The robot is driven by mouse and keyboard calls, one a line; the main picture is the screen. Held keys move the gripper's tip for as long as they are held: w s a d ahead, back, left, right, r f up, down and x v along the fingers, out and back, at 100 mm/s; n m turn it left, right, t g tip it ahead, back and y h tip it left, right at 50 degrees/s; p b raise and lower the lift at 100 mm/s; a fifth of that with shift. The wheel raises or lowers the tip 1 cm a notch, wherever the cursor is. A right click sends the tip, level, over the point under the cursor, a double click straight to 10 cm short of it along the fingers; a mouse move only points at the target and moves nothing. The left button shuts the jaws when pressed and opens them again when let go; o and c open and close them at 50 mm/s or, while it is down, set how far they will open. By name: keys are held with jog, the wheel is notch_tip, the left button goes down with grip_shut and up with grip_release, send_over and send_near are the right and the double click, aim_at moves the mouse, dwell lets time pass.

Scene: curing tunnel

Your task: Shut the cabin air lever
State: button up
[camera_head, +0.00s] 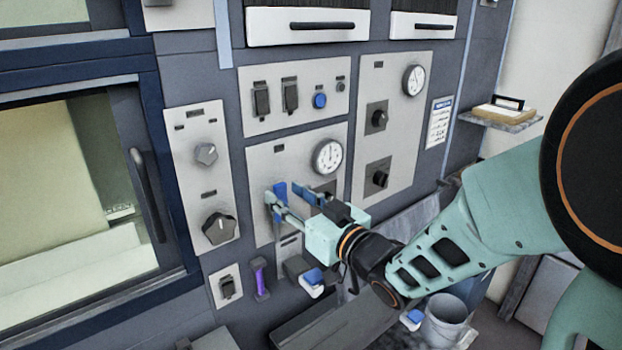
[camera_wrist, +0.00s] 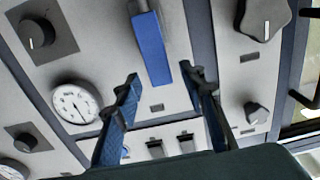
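A blue lever (camera_head: 281,190), likely the cabin air lever, is on the grey panel below a round gauge. In the wrist view the blue lever (camera_wrist: 152,48) shows as a long flat handle, its free end between my fingertips sideways. My gripper (camera_head: 284,197) is at this panel, with its fingers apart. In the wrist view my gripper (camera_wrist: 165,78) is open, one blue-padded finger on each side of the lever's line. I see no clear contact with the lever. Its mount is partly out of the wrist view, and any label is unreadable.
The gauge (camera_head: 327,156) is close above my fingers. Switches (camera_head: 290,94) and a blue button (camera_head: 320,101) are above. A purple handle (camera_head: 261,279) and a grey bucket (camera_head: 446,321) are lower.

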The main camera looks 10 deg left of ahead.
aim_at(281, 191)
jog(key=shift+x, duration=1.6)
grip_shut()
